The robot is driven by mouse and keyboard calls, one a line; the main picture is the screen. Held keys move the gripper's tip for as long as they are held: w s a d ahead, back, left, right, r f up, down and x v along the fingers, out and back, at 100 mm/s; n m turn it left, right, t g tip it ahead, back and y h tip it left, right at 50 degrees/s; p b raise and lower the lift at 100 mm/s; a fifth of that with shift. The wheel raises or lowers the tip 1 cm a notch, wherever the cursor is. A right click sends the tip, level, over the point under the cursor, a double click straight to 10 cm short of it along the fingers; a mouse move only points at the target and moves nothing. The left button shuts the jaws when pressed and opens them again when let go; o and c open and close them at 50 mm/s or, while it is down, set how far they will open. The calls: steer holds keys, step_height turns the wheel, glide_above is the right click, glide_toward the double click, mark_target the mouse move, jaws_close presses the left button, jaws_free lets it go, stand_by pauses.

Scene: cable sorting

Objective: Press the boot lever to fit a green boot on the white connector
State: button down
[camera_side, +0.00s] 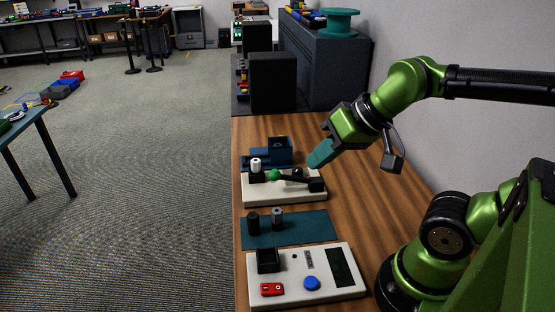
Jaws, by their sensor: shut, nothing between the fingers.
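The white connector (256,164) stands upright in a black holder at the left of a pale base plate (285,195). A black lever (300,182) lies across this plate. A round green piece (274,175) is at its left end, right beside the connector; I cannot tell whether it is a knob or a boot. No green boot is clearly visible on the connector. My gripper (314,162) has teal fingers, shut and empty. It appears above and right of the lever, pointing down and left, apart from it.
A blue tray (256,155) sits behind the plate. In front, a teal mat (300,230) bears a black cylinder (253,223) and a grey one (277,218). A white box (325,287) with a blue button (312,283) stands nearest.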

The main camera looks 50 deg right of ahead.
steer(key=shift+f, duration=0.1)
steer(key=m+g+h, duration=0.2)
steer(key=m+g, duration=0.3)
steer(key=g, duration=0.2)
glide_above(274, 171)
steer(key=shift+d+r, duration=0.1)
steer(key=shift+r, duration=0.25)
steer(key=shift+f, duration=0.1)
step_height(274, 171, down, 14)
steer(key=shift+r, duration=0.1)
